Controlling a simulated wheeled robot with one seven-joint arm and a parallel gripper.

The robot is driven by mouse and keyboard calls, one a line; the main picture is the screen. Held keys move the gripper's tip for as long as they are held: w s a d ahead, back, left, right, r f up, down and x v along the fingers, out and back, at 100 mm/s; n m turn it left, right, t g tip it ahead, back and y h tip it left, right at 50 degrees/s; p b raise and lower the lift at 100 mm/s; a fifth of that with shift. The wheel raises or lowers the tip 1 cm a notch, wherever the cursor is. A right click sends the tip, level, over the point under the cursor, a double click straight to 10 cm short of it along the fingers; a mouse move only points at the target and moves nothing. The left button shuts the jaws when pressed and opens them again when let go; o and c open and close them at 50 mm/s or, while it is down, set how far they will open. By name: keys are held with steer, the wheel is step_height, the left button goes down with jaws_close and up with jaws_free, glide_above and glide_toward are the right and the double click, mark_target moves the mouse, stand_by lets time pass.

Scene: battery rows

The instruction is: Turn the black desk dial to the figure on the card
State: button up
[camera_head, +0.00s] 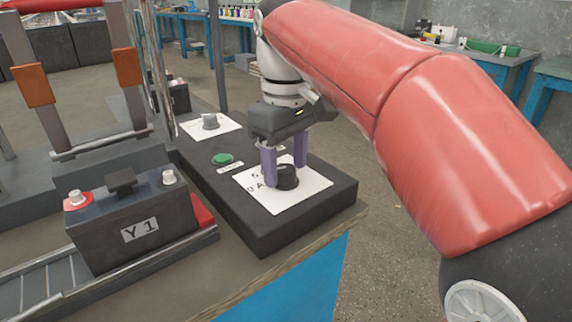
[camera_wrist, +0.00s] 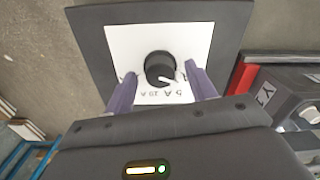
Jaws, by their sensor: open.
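The black desk dial (camera_head: 287,177) sits on a white marked plate (camera_head: 308,192) on top of a dark desk box. In the wrist view the dial (camera_wrist: 159,68) is round, with a light pointer mark at its lower right. Figures are printed around it on the white plate (camera_wrist: 190,38), partly hidden by my fingers and too small to read surely. My gripper (camera_head: 285,172) is open, its purple fingers pointing down at the dial. In the wrist view the two fingers lie on either side of the dial's lower edge, apart from it. I cannot make out the card with the figure.
A green button (camera_head: 222,159) and a grey knob on a white plate (camera_head: 210,122) are on the same dark box (camera_head: 265,236). A battery labelled Y1 (camera_head: 132,225) stands on a railed track at the left. My red arm covers the right side.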

steer(key=shift+c, duration=0.3)
steer(key=c, duration=0.9)
steer(key=shift+c, duration=0.2)
steer(key=shift+m, duration=0.3)
steer(key=m+p, duration=0.3)
steer(key=m, duration=0.1)
steer(key=shift+r, duration=0.1)
steer(key=shift+m+p, duration=0.8)
steer(key=shift+m, duration=1.2)
steer(key=o, duration=1)
